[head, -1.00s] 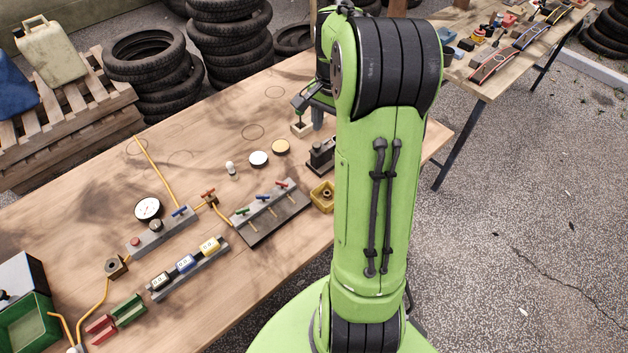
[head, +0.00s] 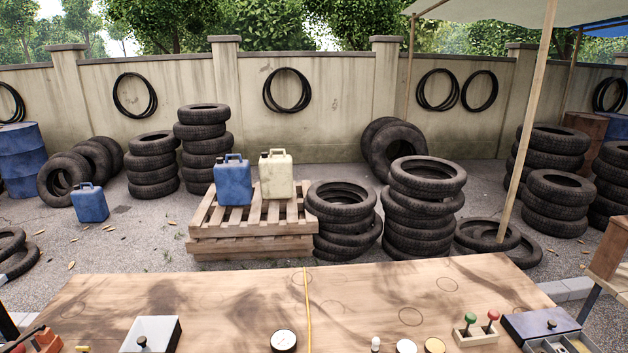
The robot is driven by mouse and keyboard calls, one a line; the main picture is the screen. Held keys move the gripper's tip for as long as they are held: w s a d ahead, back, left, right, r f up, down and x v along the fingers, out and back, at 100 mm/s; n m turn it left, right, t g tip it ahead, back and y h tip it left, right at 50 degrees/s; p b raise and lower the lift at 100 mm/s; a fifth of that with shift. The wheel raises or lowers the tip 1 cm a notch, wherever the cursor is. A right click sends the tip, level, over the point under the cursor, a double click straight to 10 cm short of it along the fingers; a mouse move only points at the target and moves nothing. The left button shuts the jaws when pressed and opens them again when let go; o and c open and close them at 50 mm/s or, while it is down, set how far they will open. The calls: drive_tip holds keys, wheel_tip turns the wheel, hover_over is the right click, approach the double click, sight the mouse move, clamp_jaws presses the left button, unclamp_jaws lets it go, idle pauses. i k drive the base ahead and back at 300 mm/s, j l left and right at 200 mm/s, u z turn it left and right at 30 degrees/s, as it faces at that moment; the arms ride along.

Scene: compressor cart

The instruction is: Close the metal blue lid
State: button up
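A flat dark blue-grey panel (head: 525,322) that may be the blue lid lies at the bottom right of the table in the head view. It has a small knob. A pale grey box part (head: 548,346) shows against its near side, cut off by the picture's edge. I cannot tell how far the panel covers the box. A grey box with a pale top (head: 158,328) and a black knob stands at the lower left. My gripper is not in view.
The wooden table (head: 230,295) is bare across its back. Along its near edge are a round gauge (head: 283,341), a yellow cable (head: 308,310), a white disc (head: 406,346), a yellow disc (head: 434,346), and a lever block (head: 478,335). Tyre stacks and a pallet (head: 250,245) stand behind.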

sight(545, 319)
drive_tip(key=z, duration=1.5)
drive_tip(key=i+l+u, duration=0.25)
drive_tip(key=u, duration=0.2)
drive_tip(key=i+l+u, duration=0.2)
drive_tip(key=l+u, duration=0.2)
drive_tip(key=i+l+u, duration=0.15)
drive_tip(key=l+u, duration=0.15)
drive_tip(key=u, duration=0.15)
drive_tip(key=l+u, duration=0.85)
drive_tip(key=i+l, duration=0.05)
